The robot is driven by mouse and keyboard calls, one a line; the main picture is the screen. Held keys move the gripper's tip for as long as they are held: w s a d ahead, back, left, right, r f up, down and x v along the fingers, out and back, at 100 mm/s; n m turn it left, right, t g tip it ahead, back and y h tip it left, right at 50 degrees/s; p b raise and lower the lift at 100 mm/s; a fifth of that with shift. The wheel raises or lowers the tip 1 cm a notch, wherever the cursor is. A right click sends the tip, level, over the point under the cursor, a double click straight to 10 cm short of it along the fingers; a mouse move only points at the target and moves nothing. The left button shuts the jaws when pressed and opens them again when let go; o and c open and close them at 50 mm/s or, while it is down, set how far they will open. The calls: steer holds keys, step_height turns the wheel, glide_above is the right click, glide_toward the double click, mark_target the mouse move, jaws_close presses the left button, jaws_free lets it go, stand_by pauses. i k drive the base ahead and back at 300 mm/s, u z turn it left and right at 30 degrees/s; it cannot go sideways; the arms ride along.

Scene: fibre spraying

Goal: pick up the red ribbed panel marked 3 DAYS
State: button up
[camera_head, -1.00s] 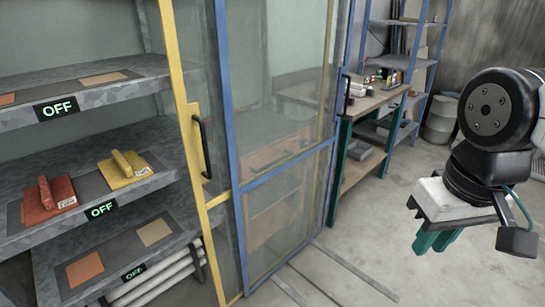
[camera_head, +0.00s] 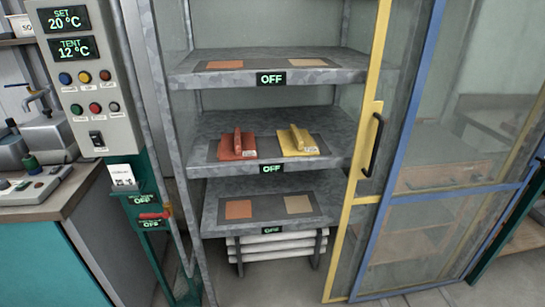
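A red panel with a raised handle-like rib (camera_head: 238,146) lies on a dark mat on the middle shelf (camera_head: 203,171) of a grey rack. It carries a small pale label, too small to read. A yellow panel of like shape (camera_head: 297,141) lies to its right on the same shelf, apart from it, also with a small label. I cannot tell which one, if either, reads 3 DAYS. My gripper is out of view.
The upper shelf (camera_head: 342,66) and lower shelf (camera_head: 325,214) bear flat orange and beige squares. A yellow-framed glass door (camera_head: 365,150) and a blue-framed one (camera_head: 395,165) stand right of the rack opening. A control box (camera_head: 90,125) and a teal bench (camera_head: 60,260) stand left.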

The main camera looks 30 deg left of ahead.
mark_target(237, 145)
steer(key=u, duration=0.5)
steer(key=k, duration=1.2)
steer(key=i, duration=0.55)
steer(key=z, duration=0.7)
steer(key=i, duration=1.45)
steer(key=u, duration=1.3)
steer(key=i, duration=0.55)
steer(key=u, duration=0.6)
